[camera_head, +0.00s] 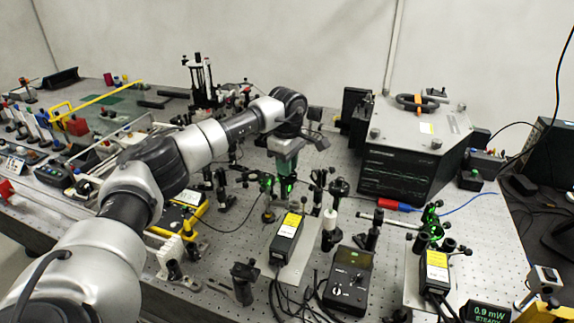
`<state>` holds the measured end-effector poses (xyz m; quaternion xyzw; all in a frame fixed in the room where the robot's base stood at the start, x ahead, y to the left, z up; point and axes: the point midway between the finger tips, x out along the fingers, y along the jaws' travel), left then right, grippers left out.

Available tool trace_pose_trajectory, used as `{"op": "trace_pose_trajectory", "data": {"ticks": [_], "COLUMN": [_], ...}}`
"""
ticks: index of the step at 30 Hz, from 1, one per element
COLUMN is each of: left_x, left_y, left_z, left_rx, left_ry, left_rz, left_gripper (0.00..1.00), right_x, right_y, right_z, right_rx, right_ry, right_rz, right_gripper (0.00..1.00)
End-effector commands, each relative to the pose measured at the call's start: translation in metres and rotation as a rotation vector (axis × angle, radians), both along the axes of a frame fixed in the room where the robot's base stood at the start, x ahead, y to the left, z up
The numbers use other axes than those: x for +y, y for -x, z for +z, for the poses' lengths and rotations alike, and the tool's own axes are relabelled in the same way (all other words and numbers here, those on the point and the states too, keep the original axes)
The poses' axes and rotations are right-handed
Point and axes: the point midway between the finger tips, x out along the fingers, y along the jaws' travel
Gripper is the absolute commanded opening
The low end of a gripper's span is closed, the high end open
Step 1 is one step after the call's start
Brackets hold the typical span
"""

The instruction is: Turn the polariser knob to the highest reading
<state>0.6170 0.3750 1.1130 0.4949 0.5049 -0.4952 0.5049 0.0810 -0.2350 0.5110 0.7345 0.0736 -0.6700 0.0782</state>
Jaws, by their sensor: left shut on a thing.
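My left arm comes in from the lower left and reaches over the bench. My left gripper (286,172) points down, shut on the polariser knob, which is mostly hidden by the fingers. The mount under it stands among small posts and is lit green. The power readout (489,312) at the bottom right shows 0.9 mW and STEADY. My right gripper is not in view.
A black instrument box (413,150) stands at the back right. A black meter with a dial (348,280) and a yellow-labelled laser box (287,238) stand in front, with loose cables. Several optical posts crowd the gripper. Bare breadboard lies at the front left of centre.

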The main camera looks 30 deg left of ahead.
Motion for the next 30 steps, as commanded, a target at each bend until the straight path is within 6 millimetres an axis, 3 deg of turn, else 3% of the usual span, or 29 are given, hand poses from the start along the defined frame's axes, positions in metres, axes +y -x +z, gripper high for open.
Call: {"op": "trace_pose_trajectory", "data": {"ticks": [14,15,19,30], "left_x": [0.0,0.0,0.0,-0.0001], "left_y": [-0.0002,-0.0002,-0.0002,-0.0005], "left_z": [0.0009,0.0009,0.0007,0.0052], "left_rx": [-0.001,-0.001,-0.001,-0.002], "left_ry": [0.001,0.001,0.0,0.0], "left_rz": [-0.012,-0.012,-0.011,-0.011], "left_gripper": [0.0,0.24,0.44,0.45], "right_x": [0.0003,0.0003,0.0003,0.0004], "right_y": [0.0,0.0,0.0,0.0], "right_z": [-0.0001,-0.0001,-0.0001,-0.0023], "right_rx": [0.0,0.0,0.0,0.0], "right_ry": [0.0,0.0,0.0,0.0], "right_rz": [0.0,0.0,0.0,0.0], "right_gripper": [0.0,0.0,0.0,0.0]}}
